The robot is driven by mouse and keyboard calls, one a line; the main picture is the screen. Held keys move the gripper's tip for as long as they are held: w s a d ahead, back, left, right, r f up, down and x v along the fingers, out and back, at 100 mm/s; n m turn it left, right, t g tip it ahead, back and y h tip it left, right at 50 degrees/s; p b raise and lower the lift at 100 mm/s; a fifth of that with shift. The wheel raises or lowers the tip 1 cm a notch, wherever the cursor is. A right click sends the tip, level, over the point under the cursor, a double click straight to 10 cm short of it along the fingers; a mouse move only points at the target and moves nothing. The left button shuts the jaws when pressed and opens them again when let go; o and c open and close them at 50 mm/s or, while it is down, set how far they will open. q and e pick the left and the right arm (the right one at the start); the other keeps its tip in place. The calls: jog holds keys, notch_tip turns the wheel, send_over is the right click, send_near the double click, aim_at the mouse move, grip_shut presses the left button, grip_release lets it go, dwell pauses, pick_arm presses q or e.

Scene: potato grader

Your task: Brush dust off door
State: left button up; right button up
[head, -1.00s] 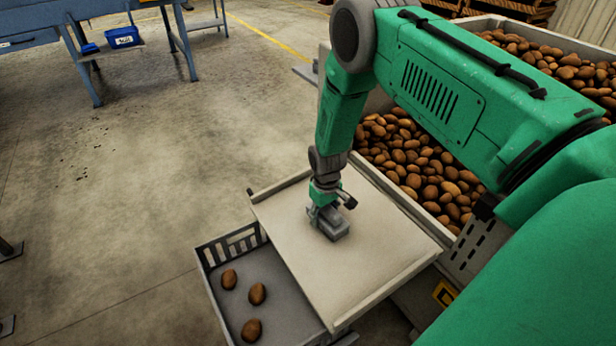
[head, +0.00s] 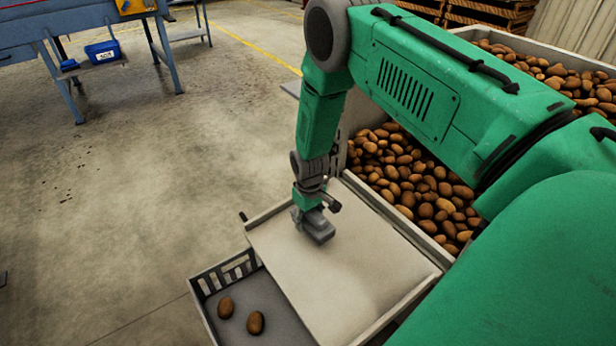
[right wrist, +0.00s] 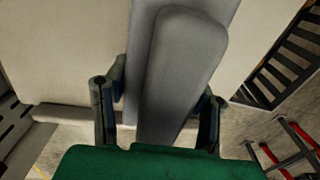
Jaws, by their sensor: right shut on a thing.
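A pale flat panel with raised rims, which looks like the door (head: 345,290), lies sloping in front of me. My right gripper (head: 310,207) is over its far left part, shut on a grey block-shaped brush (head: 319,230). The brush is down at the panel's surface; bristles are hidden and contact is not clear. In the right wrist view the brush (right wrist: 178,75) sits between both fingers, with the panel (right wrist: 65,50) behind it. I cannot make out dust on the panel. My left gripper is not in view.
A grey crate (head: 203,296) with potatoes stands just left of the panel. A large bin of potatoes (head: 420,185) lies behind and right of it. A blue steel frame (head: 62,80) with a blue bin (head: 103,52) stands far left. Floor between is open.

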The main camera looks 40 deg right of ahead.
jog(key=shift+w+r+p, duration=0.15)
jog(key=shift+r+p, duration=0.45)
jog(key=shift+r, duration=0.3)
jog(key=shift+d+r+p, duration=0.1)
jog(key=shift+r+p, duration=0.8)
jog(key=shift+r, duration=0.2)
